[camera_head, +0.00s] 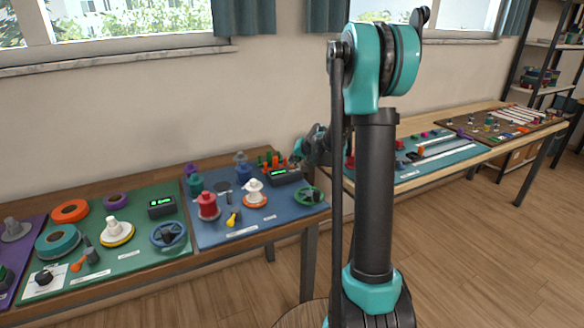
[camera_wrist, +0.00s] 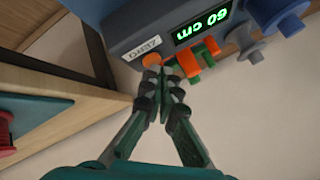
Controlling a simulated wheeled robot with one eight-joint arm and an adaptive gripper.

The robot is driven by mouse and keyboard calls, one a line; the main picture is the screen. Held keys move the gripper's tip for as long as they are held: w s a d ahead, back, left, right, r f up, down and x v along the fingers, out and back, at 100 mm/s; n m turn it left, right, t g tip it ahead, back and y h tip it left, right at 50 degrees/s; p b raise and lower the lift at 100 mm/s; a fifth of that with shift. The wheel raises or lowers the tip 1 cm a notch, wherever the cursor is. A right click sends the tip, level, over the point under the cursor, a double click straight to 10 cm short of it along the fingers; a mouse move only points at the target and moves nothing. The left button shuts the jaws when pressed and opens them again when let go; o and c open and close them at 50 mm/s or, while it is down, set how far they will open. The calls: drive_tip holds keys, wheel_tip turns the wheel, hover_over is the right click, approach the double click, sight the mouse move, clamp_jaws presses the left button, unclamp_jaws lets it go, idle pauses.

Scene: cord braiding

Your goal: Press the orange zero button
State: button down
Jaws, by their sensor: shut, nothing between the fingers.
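The orange zero button (camera_wrist: 152,60) shows in the wrist view on a dark counter box (camera_wrist: 140,35), next to a white label reading ZERO (camera_wrist: 143,48). The box has a lit green display in cm (camera_wrist: 203,24). My gripper (camera_wrist: 166,70) is shut, with its tips just right of the button in the picture; whether they touch it I cannot tell. In the head view the box (camera_head: 284,177) stands at the back right of the blue mat, with my gripper (camera_head: 298,150) close above it. The button itself is not clear there.
Orange and green pegs (camera_wrist: 207,53) stand close to the fingertips. A green mat (camera_head: 125,262) with another counter box (camera_head: 162,207) lies left.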

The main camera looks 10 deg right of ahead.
sight(293, 167)
drive_tip(key=shift+f, duration=0.25)
drive_tip(key=shift+r, duration=0.1)
idle(0.5)
drive_tip(key=shift+r, duration=0.7)
drive_tip(key=shift+r, duration=0.1)
drive_tip(key=shift+r, duration=2.45)
drive_tip(key=shift+s, duration=0.1)
drive_tip(key=s+f, duration=0.1)
drive_tip(key=s, duration=0.5)
drive_tip(key=s+f+n+g+h, duration=0.1)
drive_tip(key=s+f, duration=0.1)
drive_tip(key=s, duration=0.5)
drive_tip(key=s+f+n+g, duration=0.1)
drive_tip(key=s, duration=0.6)
drive_tip(key=shift+d+f+h, duration=0.15)
drive_tip(key=shift+d+h, duration=0.1)
drive_tip(key=shift+h, duration=0.05)
drive_tip(key=s+d+f+n+g+h, duration=0.1)
drive_tip(key=s+f, duration=0.3)
drive_tip(key=s, duration=0.6)
drive_tip(key=s+d+f+n+g+h, duration=0.1)
drive_tip(key=s+f, duration=0.3)
drive_tip(key=s, duration=0.6)
drive_tip(key=shift+s+d, duration=0.4)
drive_tip(key=shift+d, duration=0.2)
